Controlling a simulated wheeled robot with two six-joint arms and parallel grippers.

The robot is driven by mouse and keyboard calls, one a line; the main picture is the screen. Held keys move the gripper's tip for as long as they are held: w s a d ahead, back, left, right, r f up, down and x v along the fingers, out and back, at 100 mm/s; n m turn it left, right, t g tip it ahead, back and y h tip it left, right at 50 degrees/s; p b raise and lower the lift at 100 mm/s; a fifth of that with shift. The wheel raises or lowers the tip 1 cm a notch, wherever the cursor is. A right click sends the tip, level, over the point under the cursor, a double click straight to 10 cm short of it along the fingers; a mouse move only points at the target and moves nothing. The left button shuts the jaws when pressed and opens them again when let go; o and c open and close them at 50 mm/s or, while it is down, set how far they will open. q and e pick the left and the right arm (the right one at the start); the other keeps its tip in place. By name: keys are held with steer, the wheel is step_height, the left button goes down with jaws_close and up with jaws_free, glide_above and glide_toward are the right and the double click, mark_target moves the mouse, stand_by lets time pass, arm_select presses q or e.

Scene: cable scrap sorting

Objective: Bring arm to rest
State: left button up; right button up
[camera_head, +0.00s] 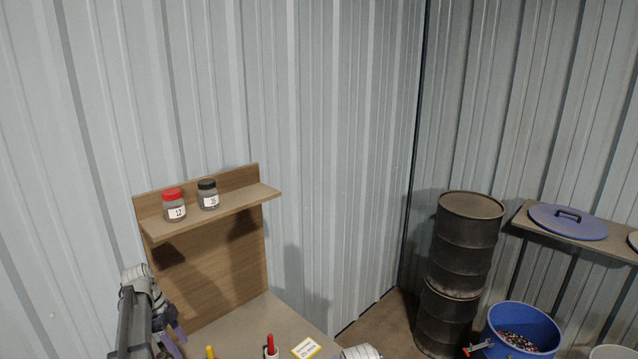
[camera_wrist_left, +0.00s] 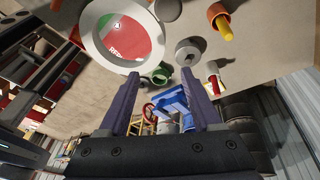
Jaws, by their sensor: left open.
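My left arm comes in at the lower left of the head view, beside the wooden shelf unit. Its gripper (camera_head: 176,333) has purple fingers and is partly cut off by the arm. In the left wrist view the two purple fingers of the left gripper (camera_wrist_left: 160,95) stand wide apart with nothing held between them. A white ribbed part at the bottom edge of the head view looks like my right arm. The right gripper itself does not show.
A wooden shelf (camera_head: 215,212) holds a red-lidded jar (camera_head: 174,206) and a black-lidded jar (camera_head: 208,195). A yellow-edged card (camera_head: 306,347) lies on the worktop (camera_head: 250,318). Stacked drums (camera_head: 462,245) and a blue bin (camera_head: 488,335) stand right. A round dish (camera_wrist_left: 97,43) shows in the wrist view.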

arm_select(q)
steer(key=s+d+f+n+y+b, duration=0.1)
steer(key=s+d+f+n+b, duration=0.2)
steer(key=d, duration=0.9)
steer(key=s+d+f+n+y+b, duration=0.2)
steer(key=s+d+f+n+b, duration=0.2)
steer(key=d, duration=0.9)
steer(key=s+d+f+n+y+b, duration=0.2)
steer(key=s+d+f+n+b, duration=0.2)
steer(key=s+d+f+b, duration=0.4)
steer(key=s+d+f, duration=0.3)
steer(key=d, duration=0.1)
steer(key=shift+d+f+b, duration=0.2)
steer(key=shift+d+b, duration=0.05)
steer(key=shift+b, duration=0.05)
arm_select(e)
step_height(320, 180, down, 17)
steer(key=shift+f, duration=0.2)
